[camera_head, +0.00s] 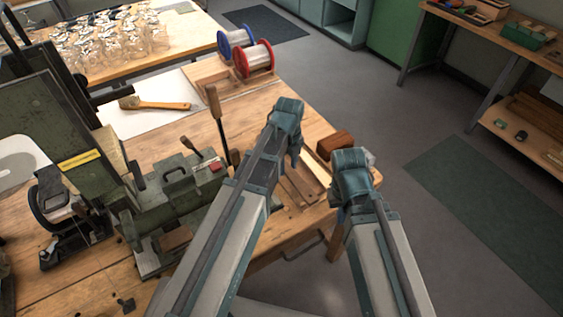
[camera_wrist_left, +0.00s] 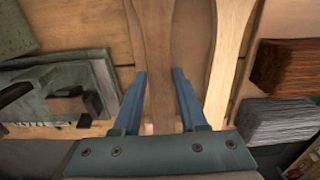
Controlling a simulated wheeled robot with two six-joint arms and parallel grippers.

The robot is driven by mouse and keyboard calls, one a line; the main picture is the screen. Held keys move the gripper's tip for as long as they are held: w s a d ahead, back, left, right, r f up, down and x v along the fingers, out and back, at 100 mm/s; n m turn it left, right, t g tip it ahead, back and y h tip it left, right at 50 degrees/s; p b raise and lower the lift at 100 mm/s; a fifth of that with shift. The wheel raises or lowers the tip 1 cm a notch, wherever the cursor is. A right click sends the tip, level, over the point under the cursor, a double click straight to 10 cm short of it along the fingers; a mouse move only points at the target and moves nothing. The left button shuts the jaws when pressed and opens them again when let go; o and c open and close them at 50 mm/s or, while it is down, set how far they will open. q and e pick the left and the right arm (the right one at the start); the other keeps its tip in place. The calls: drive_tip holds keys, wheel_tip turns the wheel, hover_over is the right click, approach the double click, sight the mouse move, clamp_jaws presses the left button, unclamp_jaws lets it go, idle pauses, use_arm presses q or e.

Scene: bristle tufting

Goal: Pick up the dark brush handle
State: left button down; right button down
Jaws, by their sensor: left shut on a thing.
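The dark brush handle (camera_wrist_left: 158,60) runs lengthwise between the blue fingers of my left gripper (camera_wrist_left: 160,88) in the left wrist view. The gripper is shut on it. A paler handle (camera_wrist_left: 228,50) lies just to its right. In the head view my left gripper (camera_head: 296,155) points down over the handles at the bench's right end, and my arm hides much of them. The pale handle (camera_head: 312,172) shows there beside the arm. My right gripper (camera_head: 341,214) is at the bench's right edge; its fingers are mostly hidden.
A reddish-brown bristle block (camera_head: 335,145) and a grey one (camera_wrist_left: 280,120) lie right of the handles. A green machine (camera_head: 180,190) with an upright lever stands left of my left arm. Red (camera_head: 252,60) and blue (camera_head: 235,42) spools and a finished brush (camera_head: 155,104) are farther back.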

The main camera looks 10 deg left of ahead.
sight(288, 168)
idle(0.3)
use_arm(q)
wheel_tip(288, 168, up, 10)
drive_tip(key=p, duration=1)
drive_tip(key=shift+r, duration=0.1)
